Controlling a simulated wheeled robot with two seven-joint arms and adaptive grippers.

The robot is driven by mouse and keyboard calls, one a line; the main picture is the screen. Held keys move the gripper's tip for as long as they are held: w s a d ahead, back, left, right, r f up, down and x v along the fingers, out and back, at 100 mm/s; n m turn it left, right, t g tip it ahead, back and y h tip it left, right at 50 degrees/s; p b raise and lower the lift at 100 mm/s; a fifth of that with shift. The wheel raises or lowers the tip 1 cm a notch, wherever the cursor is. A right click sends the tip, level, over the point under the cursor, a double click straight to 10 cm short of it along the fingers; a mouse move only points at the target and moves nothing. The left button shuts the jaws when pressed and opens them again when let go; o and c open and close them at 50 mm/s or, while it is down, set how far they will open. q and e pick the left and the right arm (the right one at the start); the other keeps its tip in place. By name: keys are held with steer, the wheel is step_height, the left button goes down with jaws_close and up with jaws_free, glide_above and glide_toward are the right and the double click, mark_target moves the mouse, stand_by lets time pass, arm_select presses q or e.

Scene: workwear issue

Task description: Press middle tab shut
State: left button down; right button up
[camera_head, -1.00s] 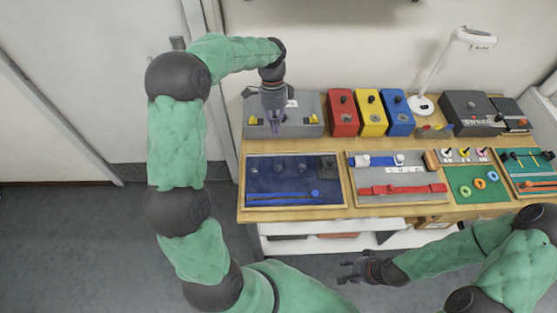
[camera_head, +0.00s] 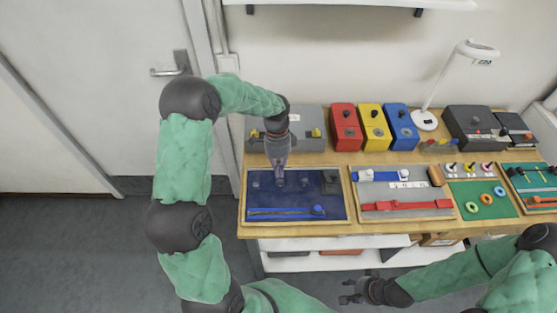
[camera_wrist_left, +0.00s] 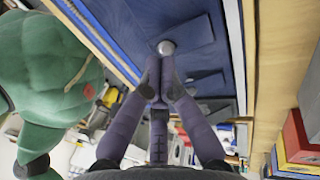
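A dark blue panel (camera_head: 335,207) in a wooden frame lies at the left of the table. It carries a row of tabs with round studs, among them a left stud (camera_head: 254,183) and a right stud (camera_head: 304,181). My left gripper (camera_head: 279,183) points down over the middle of this row and hides the middle tab in the head view. In the left wrist view, its fingertips (camera_wrist_left: 161,92) are together with nothing between them, just beside a silver stud (camera_wrist_left: 166,47). Contact cannot be told. My right gripper (camera_head: 352,290) is open and empty in front of the table.
A blue strap (camera_head: 285,212) runs along the panel's front. A grey box (camera_head: 310,130) and red (camera_head: 345,127), yellow (camera_head: 374,127) and blue (camera_head: 401,127) boxes stand behind. A grey panel with straps (camera_head: 405,190) lies to the right.

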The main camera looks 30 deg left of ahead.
mark_target(279, 184)
arm_select(q)
steer(key=shift+x, duration=0.95)
steer(key=shift+s+d+f+t+y+b, duration=0.25)
steer(key=shift+s+f+t+y+b, duration=0.3)
steer(key=shift+t+b, duration=0.45)
steer(key=shift+s+d+f, duration=0.1)
steer(key=shift+d+f, duration=0.05)
steer(key=shift+f, duration=0.15)
steer(key=shift+r, duration=0.1)
steer(key=shift+r+p, duration=0.65)
steer(key=shift+r, duration=0.1)
